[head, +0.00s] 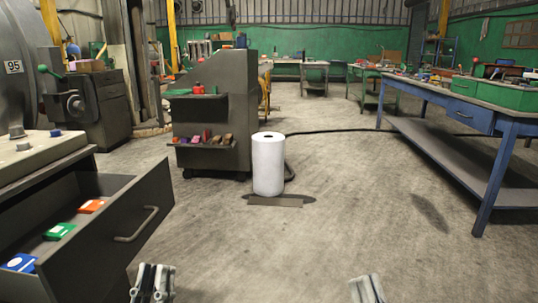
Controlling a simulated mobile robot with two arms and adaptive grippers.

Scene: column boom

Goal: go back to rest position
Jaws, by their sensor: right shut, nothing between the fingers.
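My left gripper (153,283) shows at the bottom edge, left of the middle, pointing up and away over the floor. Its fingers are close together, and I cannot tell whether they touch. My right gripper (367,290) shows at the bottom edge, right of the middle. It is shut with nothing in it. Both grippers are clear of the furniture in the picture, and most of both arms is out of view.
A white roll (268,165) stands ahead by a dark cabinet (222,110). A blue workbench (470,117) stands right. The middle floor is clear.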

